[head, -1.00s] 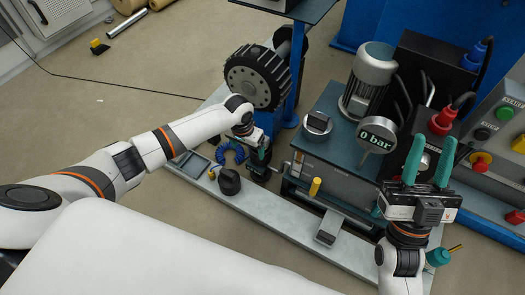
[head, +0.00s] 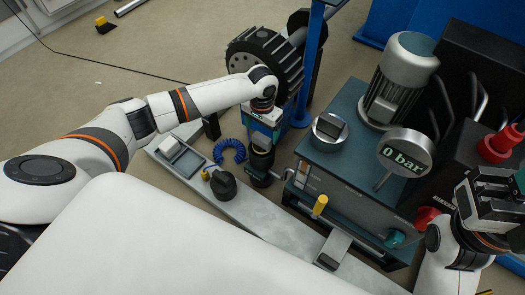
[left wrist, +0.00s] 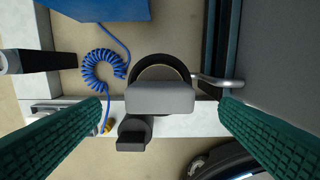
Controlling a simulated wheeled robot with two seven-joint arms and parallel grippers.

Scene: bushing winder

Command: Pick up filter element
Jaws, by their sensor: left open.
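A dark round canister (head: 261,160) stands at the bench's back edge beside the pump unit; I take it to hold the filter element. My left gripper (head: 263,140) is right above it, pointing down. In the left wrist view the open fingers (left wrist: 160,125) stand wide apart on either side of a light grey block (left wrist: 160,97), with clear gaps. A black round rim with a thin tan ring (left wrist: 165,70) shows behind the block. I cannot tell whether the block belongs to the filter element.
A black knobbed part (head: 223,186) and a coiled blue hose (head: 229,150) are left of the canister. A metal pipe (left wrist: 215,80) joins the canister at the right. The pump unit (head: 330,160) with its gauge (head: 405,155) stands close on the right. A grey tray (head: 180,157) lies left.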

